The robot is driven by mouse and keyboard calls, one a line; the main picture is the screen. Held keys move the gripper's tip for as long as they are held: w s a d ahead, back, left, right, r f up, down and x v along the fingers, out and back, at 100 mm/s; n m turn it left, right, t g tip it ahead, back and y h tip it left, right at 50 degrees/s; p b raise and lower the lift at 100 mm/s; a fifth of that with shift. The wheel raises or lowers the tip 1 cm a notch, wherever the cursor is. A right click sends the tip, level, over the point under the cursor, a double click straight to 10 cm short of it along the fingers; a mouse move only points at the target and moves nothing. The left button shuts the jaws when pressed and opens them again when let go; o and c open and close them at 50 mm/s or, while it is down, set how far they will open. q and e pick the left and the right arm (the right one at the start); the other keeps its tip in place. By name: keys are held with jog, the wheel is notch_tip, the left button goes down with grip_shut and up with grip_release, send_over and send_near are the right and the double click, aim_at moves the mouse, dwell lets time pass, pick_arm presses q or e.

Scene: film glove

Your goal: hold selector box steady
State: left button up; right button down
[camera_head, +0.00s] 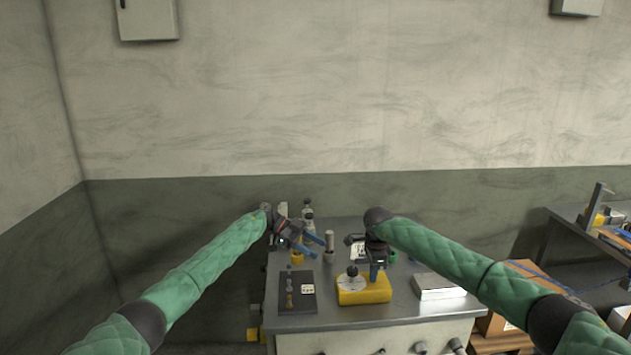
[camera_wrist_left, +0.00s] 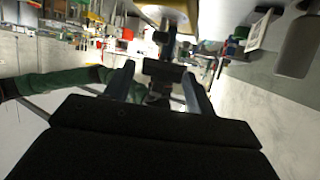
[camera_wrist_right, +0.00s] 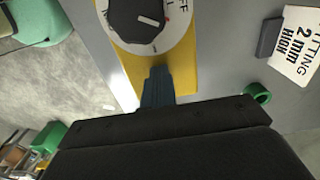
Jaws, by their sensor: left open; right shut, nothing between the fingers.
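The selector box (camera_head: 372,294) is a yellow box with a white dial plate and a black knob (camera_head: 352,270), on the grey table. My right gripper (camera_head: 374,278) has its blue fingers shut with nothing between them, pointing down over the box beside the dial. In the right wrist view the shut fingertips (camera_wrist_right: 157,72) overlap the box's yellow top (camera_wrist_right: 183,75) near the dial (camera_wrist_right: 178,38); I cannot tell whether they touch. My left gripper (camera_head: 317,246) is open and empty, above the table to the left and behind the box. Its fingers (camera_wrist_left: 157,80) are spread in the left wrist view.
A dark board (camera_head: 303,303) with small parts lies left of the box. A light flat case (camera_head: 438,287) lies to the right. Small cylinders (camera_head: 329,241) stand behind. A printed card (camera_wrist_right: 300,45) and a green ring (camera_wrist_right: 257,92) are near my right gripper.

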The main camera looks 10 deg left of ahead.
pick_arm(q)
jog(key=w+a+r+n+t+y, duration=0.2)
jog(key=w+r+n+t, duration=0.3)
jog(key=w+r+t, duration=1)
jog(key=shift+w+a+r+n+t, duration=0.25)
jog(key=shift+w+t, duration=0.85)
jog(key=shift+t, duration=1.1)
